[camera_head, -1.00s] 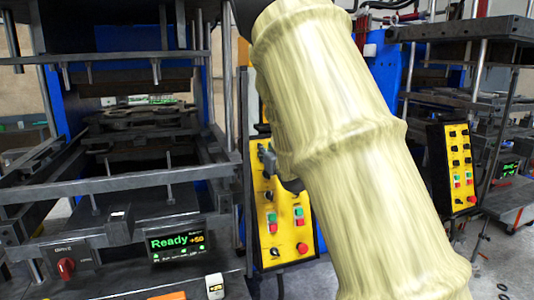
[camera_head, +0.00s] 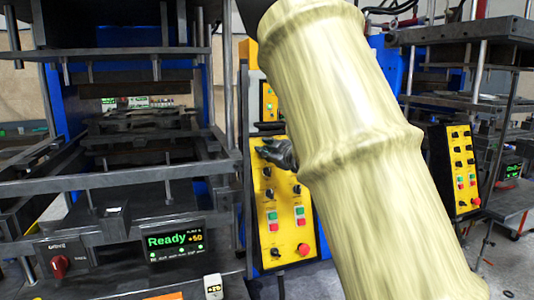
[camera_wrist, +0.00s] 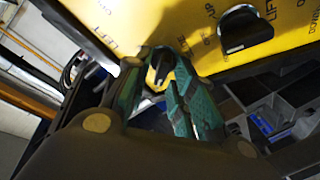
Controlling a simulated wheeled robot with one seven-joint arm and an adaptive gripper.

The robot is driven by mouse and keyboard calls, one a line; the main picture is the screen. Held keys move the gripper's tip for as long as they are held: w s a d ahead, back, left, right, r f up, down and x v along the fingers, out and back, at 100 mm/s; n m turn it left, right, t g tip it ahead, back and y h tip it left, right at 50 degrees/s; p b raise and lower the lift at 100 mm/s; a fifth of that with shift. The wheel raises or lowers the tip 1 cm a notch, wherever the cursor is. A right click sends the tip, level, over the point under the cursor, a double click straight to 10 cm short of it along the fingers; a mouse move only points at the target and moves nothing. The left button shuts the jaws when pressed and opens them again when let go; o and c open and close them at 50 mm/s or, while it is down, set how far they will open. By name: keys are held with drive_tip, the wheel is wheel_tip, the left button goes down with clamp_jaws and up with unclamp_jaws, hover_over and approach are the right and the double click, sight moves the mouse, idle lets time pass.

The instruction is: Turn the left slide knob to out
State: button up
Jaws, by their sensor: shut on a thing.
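The yellow control panel (camera_head: 284,222) stands right of the left press, with black knobs and red and green buttons on it. My gripper (camera_head: 272,152) is at the panel's upper left corner, with my pale-sleeved arm reaching across from the right. In the wrist view my gripper (camera_wrist: 162,68) has its teal-padded fingers shut on a black knob (camera_wrist: 158,70). This knob is mostly hidden by the fingers, so its pointer and label cannot be read. Another black knob (camera_wrist: 245,32), by the words LIFT and UP, sits apart to the right on the same yellow face.
The left press has a display (camera_head: 176,241) reading Ready and a red rotary switch (camera_head: 60,265) beside it. Two lower knobs (camera_head: 268,193) sit under my gripper. A second yellow panel (camera_head: 462,170) stands at the right. Open floor shows between the panels.

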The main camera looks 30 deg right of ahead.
drive_tip(key=shift+n+y, duration=0.3)
drive_tip(key=shift+n, duration=0.3)
drive_tip(key=o, duration=0.7)
drive_tip(key=shift+s, duration=0.15)
drive_tip(key=s, duration=0.7)
drive_tip(key=s+r, duration=0.1)
drive_tip(key=s, duration=0.3)
drive_tip(key=shift+s+d, duration=0.1)
drive_tip(key=shift+s, duration=0.25)
